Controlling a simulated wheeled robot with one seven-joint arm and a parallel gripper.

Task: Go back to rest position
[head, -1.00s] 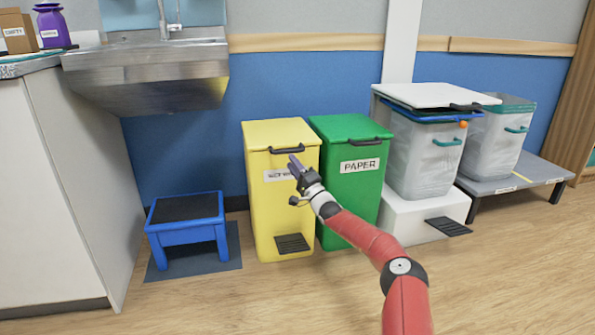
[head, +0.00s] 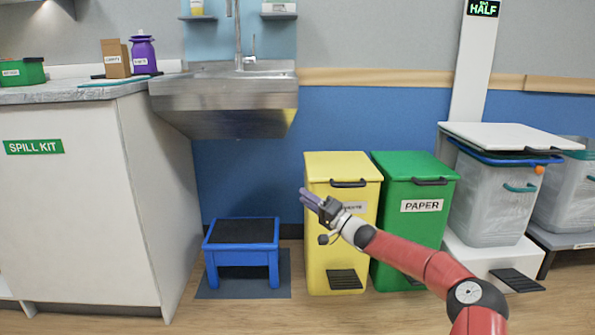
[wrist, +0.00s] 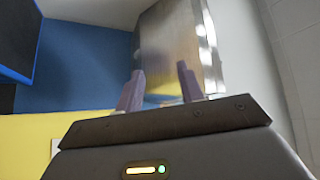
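My gripper (head: 311,200) is at the end of my red arm, in front of the yellow bin (head: 343,229) in the head view, near its upper left edge. In the wrist view its two purple fingers (wrist: 160,88) stand apart with nothing between them. The wrist view looks past the fingers toward the metal sink (wrist: 175,45) and the blue wall. Part of the yellow bin's label is hidden behind my gripper.
A green paper bin (head: 412,218) stands right of the yellow one. A blue step stool (head: 241,250) sits on a dark mat at left. A counter cabinet (head: 95,200) and steel sink (head: 225,100) are at left. Clear-sided bins (head: 490,200) stand at right. Wooden floor shows in front.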

